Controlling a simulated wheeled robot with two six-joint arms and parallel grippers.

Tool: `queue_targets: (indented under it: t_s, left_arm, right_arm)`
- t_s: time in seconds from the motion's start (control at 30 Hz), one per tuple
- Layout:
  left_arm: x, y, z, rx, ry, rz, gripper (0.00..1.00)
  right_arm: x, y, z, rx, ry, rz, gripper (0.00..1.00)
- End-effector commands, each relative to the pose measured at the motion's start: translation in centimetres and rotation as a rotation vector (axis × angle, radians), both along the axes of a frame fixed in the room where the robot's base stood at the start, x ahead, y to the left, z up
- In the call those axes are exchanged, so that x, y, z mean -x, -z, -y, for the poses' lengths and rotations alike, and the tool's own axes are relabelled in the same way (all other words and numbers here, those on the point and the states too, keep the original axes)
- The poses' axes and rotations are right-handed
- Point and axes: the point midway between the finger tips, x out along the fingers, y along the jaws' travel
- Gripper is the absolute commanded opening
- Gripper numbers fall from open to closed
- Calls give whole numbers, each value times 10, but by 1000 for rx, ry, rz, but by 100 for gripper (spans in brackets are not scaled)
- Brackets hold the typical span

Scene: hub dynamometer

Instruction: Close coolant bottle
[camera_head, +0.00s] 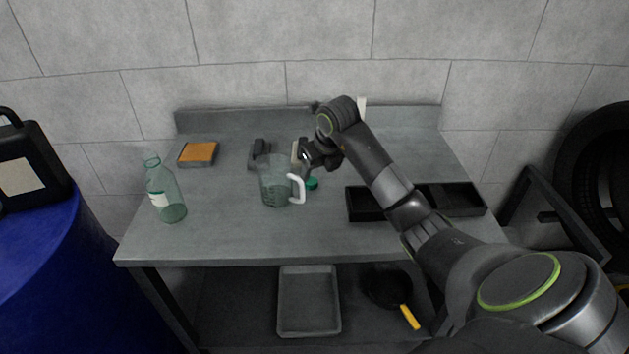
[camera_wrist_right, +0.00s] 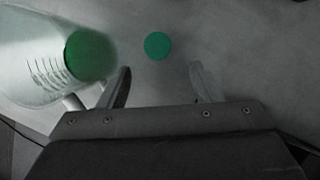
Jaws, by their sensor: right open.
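The coolant bottle (camera_head: 166,192), clear and greenish with a white label, stands upright on the left of the grey workbench. No cap shows on its neck. A green round cap (camera_head: 312,183) lies on the bench just right of the measuring jug; it also shows in the right wrist view (camera_wrist_right: 157,46). My right gripper (camera_head: 311,165) is above and near the cap. In the right wrist view my right gripper (camera_wrist_right: 161,82) is open, its fingers apart, with the cap beyond and between the fingertips, not held. My left gripper is not in view.
The clear measuring jug (camera_head: 275,187) with a white handle stands close left of my right gripper; green shows inside it in the right wrist view (camera_wrist_right: 88,56). An orange sponge (camera_head: 199,152) lies at the back left. Black trays (camera_head: 463,198) are at right. Bench between bottle and jug is clear.

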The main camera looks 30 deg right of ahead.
Motion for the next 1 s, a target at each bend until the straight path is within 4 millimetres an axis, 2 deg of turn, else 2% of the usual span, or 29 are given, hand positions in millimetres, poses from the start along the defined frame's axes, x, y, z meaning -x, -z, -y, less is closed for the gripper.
queue_targets:
  t_s: [0.27,0.67,1.0]
  left_arm:
    - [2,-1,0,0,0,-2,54]
    - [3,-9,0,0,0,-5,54]
    - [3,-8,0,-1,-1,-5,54]
  right_arm:
    - [-1,2,-1,-1,0,-1,59]
    - [-23,44,-2,-1,2,0,59]
    - [-24,46,-2,0,1,1,59]
